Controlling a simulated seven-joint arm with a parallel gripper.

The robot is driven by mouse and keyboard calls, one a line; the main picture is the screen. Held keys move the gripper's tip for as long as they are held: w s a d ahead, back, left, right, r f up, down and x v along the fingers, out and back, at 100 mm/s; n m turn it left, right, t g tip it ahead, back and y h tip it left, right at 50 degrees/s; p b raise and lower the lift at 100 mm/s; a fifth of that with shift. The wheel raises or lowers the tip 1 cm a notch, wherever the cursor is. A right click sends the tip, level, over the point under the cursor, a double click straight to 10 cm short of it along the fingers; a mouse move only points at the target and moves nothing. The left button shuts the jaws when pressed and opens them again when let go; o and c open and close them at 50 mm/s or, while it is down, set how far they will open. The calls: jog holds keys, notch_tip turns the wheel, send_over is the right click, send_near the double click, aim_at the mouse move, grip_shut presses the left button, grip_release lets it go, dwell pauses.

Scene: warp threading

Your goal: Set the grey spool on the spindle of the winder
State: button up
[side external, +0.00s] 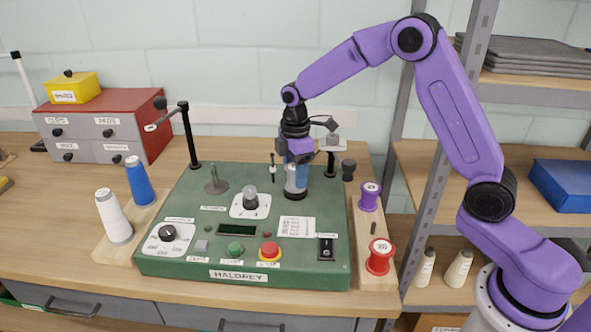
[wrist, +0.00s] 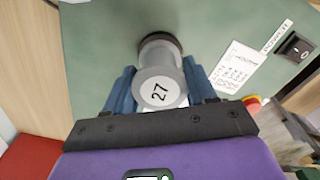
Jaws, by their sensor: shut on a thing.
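The grey spool (wrist: 158,88), with a white "27" label on its end face, is between the blue fingers of my gripper (wrist: 161,76) in the wrist view. In the side view the spool (side external: 296,181) is upright below my gripper (side external: 297,160), at the back right of the green winder (side external: 190,255). My gripper is shut on it. A dark ring (side external: 296,194) is at the spool's lower end; I cannot tell whether it belongs to the spool or the winder, or whether a spindle is inside. A grey disc with a short upright pin (side external: 216,184) stands at the winder's back left.
Black posts (side external: 191,140) rise behind the winder. A knob (side external: 250,200), a red button (side external: 269,250) and a switch (side external: 325,249) are on its top.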

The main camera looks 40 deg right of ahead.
jog(key=shift+f, duration=0.5)
jog(key=o, duration=1)
jog(key=shift+c, duration=0.2)
notch_tip(320, 180, up, 17)
jog(key=s+a+f+m, duration=0.1)
jog(key=s+a+f, duration=0.1)
jog(key=s, duration=0.7)
jog(key=s+a+f, duration=0.1)
jog(key=s+a, duration=0.1)
jog(key=s, duration=0.7)
jog(key=s+d+f, duration=0.3)
jog(key=s, duration=0.6)
jog(key=s+d+f+m, duration=0.1)
jog(key=s+d+f, duration=0.1)
jog(key=s, duration=0.7)
jog(key=shift+d+f, duration=0.4)
jog(key=shift+f, duration=0.35)
